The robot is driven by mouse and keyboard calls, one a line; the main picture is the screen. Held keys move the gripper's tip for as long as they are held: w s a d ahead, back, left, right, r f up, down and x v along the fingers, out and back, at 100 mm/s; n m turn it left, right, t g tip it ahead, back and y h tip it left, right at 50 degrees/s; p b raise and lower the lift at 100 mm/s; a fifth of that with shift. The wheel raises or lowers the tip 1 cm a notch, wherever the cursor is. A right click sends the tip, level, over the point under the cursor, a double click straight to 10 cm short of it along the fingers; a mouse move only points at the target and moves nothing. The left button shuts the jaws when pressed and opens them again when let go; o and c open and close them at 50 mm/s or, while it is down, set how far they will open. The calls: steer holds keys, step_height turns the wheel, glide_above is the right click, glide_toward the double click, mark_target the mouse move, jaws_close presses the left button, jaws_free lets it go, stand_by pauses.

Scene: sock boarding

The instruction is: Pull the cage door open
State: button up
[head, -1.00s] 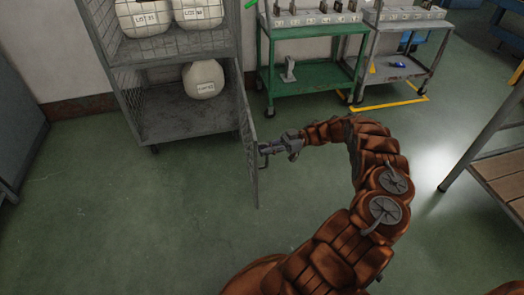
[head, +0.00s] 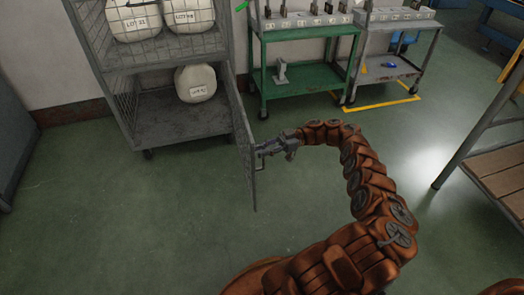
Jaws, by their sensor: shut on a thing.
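The grey mesh cage (head: 176,52) stands on casters at the upper left, with white lot-labelled sacks inside. Its lower door (head: 245,150) is swung outward, hinged on the cage's right side, and shows nearly edge-on. The lower compartment is open at the front, with one white sack (head: 196,83) on its floor. My gripper (head: 262,150) is at the door's right face, shut on the door handle (head: 262,163). The fingertips and part of the handle are small and partly hidden.
A green cart (head: 300,80) and a grey cart (head: 390,72) stand at the back right, by yellow floor lines. The green floor (head: 110,220) in front of the cage is clear.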

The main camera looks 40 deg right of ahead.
steer(key=o, duration=0.4)
steer(key=shift+s+f, duration=0.1)
steer(key=shift+s+a, duration=0.1)
steer(key=shift+s, duration=0.05)
steer(key=shift+s+a+r+g, duration=0.1)
steer(key=shift+s+r+g, duration=0.05)
steer(key=shift+r+g, duration=0.15)
steer(key=shift+r, duration=0.2)
steer(key=shift+r, duration=0.75)
steer(key=shift+w+r, duration=0.15)
steer(key=shift+r, duration=1.75)
steer(key=shift+w+r, duration=0.1)
steer(key=shift+r, duration=1.75)
steer(key=shift+s, duration=0.1)
